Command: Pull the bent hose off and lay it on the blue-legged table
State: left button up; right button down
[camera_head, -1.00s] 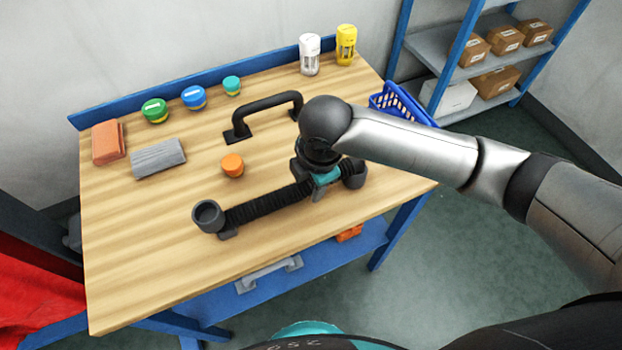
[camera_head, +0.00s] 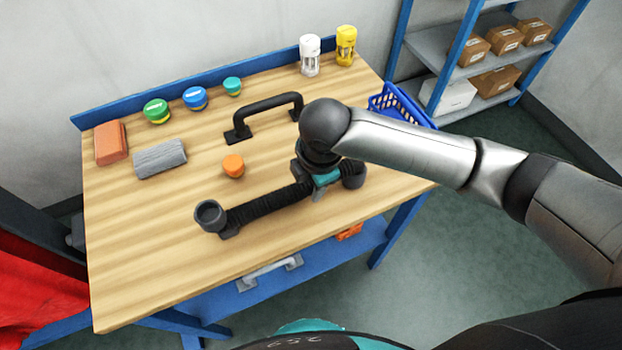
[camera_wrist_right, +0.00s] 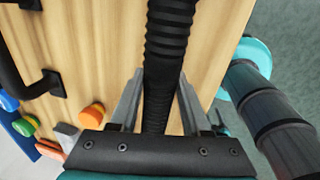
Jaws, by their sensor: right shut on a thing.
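The bent hose (camera_head: 262,206) is black and ribbed, with dark grey end pieces. It lies along the front of the wooden top of the blue-legged table (camera_head: 150,270). Its left end (camera_head: 209,215) is an open cup facing up. Its right end (camera_head: 353,175) shows just past my gripper. My right gripper (camera_head: 322,186) is shut on the hose near that right end, pointing down at the tabletop. In the right wrist view the hose (camera_wrist_right: 170,35) runs up between the two fingers (camera_wrist_right: 158,98). Whether it touches the wood under the gripper is hidden. My left gripper is out of view.
A black arched handle (camera_head: 268,105) and an orange cap (camera_head: 233,166) stand behind the hose. The front-left tabletop is clear.

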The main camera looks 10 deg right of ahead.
dwell(0.3)
grip_release()
dwell(0.5)
jog(key=shift+r, duration=0.1)
jog(key=shift+s+d+r+p, duration=0.1)
jog(key=shift+s+r+p, duration=0.1)
jog(key=shift+r+p, duration=1.15)
jog(key=shift+s+d+r+p, duration=0.15)
jog(key=shift+r+p, duration=0.65)
jog(key=shift+p, duration=1)
jog(key=shift+a, duration=0.1)
notch_tip(320, 180, up, 5)
jog(key=p, duration=0.6)
